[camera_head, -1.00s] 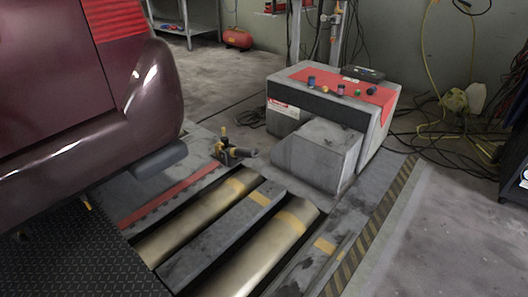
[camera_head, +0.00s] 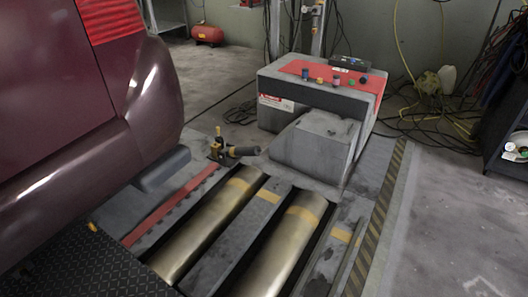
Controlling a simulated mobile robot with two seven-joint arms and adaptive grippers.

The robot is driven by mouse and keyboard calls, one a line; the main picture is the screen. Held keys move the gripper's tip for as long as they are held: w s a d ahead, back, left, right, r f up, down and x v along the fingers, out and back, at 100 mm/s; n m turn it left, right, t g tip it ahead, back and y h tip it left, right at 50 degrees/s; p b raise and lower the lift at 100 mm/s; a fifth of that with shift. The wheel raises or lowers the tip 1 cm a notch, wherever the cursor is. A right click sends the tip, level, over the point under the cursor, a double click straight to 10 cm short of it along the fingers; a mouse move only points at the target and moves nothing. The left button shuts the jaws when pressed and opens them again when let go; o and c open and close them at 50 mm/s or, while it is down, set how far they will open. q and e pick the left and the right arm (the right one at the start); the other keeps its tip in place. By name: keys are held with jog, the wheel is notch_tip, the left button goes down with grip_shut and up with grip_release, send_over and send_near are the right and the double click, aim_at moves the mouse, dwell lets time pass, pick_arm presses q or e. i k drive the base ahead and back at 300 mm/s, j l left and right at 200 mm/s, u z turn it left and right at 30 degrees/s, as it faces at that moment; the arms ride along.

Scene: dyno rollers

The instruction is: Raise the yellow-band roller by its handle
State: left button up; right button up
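Two brass-coloured rollers lie side by side in the floor frame, the left roller (camera_head: 203,232) and the right roller (camera_head: 282,252). A small brass fitting (camera_head: 217,149) with a dark, roughly horizontal handle (camera_head: 243,151) stands just beyond the left roller's far end. I cannot tell whether it is joined to a roller. Neither of my grippers shows in the head view.
A dark red vehicle (camera_head: 60,130) overhangs the left side. A grey console (camera_head: 325,103) with a red top and knobs stands behind the rollers. A striped edge (camera_head: 378,230) runs along the right, with open floor beyond. A dark cart (camera_head: 505,165) stands far right; cables lie behind.

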aim_at(255, 150)
jog(key=j, duration=0.25)
jog(key=i+l, duration=0.1)
jog(key=l, duration=0.85)
jog(key=i+l, duration=0.2)
jog(key=l, duration=0.15)
jog(key=i+l, duration=0.2)
jog(key=l, duration=0.15)
jog(key=i+l+u, duration=0.1)
jog(key=l, duration=0.25)
jog(key=i+l+u, duration=0.15)
jog(key=i+l, duration=0.8)
jog(key=l, duration=0.1)
